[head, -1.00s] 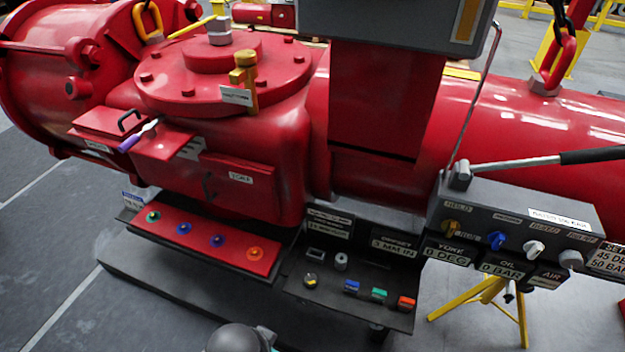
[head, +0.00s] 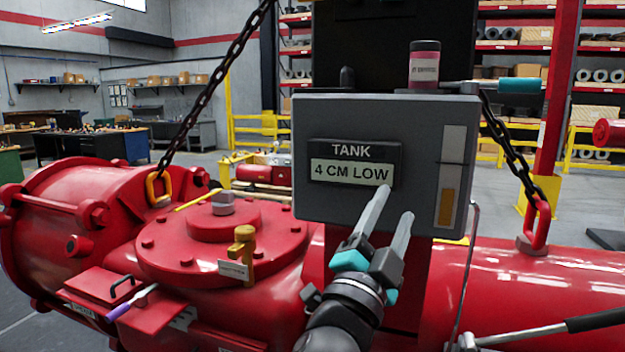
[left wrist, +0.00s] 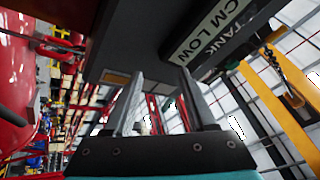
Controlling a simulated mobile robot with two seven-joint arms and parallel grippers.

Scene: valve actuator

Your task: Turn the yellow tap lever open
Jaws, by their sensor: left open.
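In the head view a thin yellow bar (head: 198,200) lies over the round red cover (head: 160,240), beside a grey hex fitting (head: 223,204). A yellow upright fitting (head: 243,250) with a white tag stands nearer, at the cover's front edge. I cannot tell which of these is the tap lever. My left gripper (head: 395,207) is open and empty, in front of the grey tank box (head: 315,125), to the right of both yellow parts and apart from them. Its two fingers also show in the left wrist view (left wrist: 160,95), below the tank box. My right gripper is not in view.
The tank box reads "4 CM LOW". A red bottle (head: 424,68) and a teal-handled lever (head: 505,86) are above it. Chains (head: 222,82) rise on both sides. A purple-handled tool (head: 125,305) lies on the left red box. A black-handled bar (head: 595,320) extends at lower right.

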